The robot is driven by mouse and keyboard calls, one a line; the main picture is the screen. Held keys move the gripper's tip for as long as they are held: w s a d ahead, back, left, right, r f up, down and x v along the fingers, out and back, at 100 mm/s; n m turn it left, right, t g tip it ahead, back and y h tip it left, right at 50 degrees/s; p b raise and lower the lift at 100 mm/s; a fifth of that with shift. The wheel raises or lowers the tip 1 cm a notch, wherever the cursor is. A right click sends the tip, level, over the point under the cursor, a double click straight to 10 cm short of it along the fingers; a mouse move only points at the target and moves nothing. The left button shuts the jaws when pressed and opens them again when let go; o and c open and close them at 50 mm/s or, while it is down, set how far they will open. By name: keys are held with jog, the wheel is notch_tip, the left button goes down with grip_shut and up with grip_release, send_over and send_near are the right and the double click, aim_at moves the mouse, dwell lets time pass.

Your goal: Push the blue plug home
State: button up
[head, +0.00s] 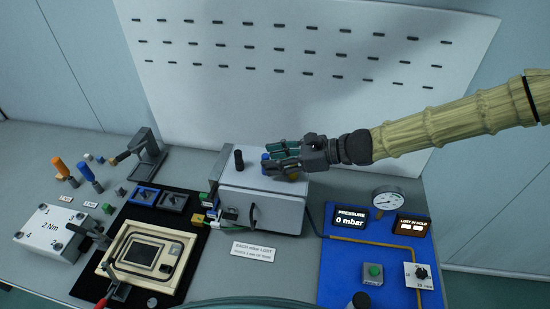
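A small blue piece (265,157), perhaps the blue plug, shows at the tips of my gripper (272,156) above the top of the grey box (262,207). Most of it is hidden by the fingers. I cannot tell whether it is gripped, only touched, or how far it sits in. My gripper reaches in from the right, with teal and grey fingers pointing left. Its finger gap is too small and covered to read. A black plug-like post (239,160) stands upright on the box's left side.
A blue panel (340,270) with a pressure display reading 0 mbar (351,219) and a gauge (388,199) is at the right. A black mat (185,232) with a beige housing (125,242) is at the left. A white pegboard (205,100) rises behind. A sign (253,252) lies in front.

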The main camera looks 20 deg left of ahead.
jog(key=v, duration=1.2)
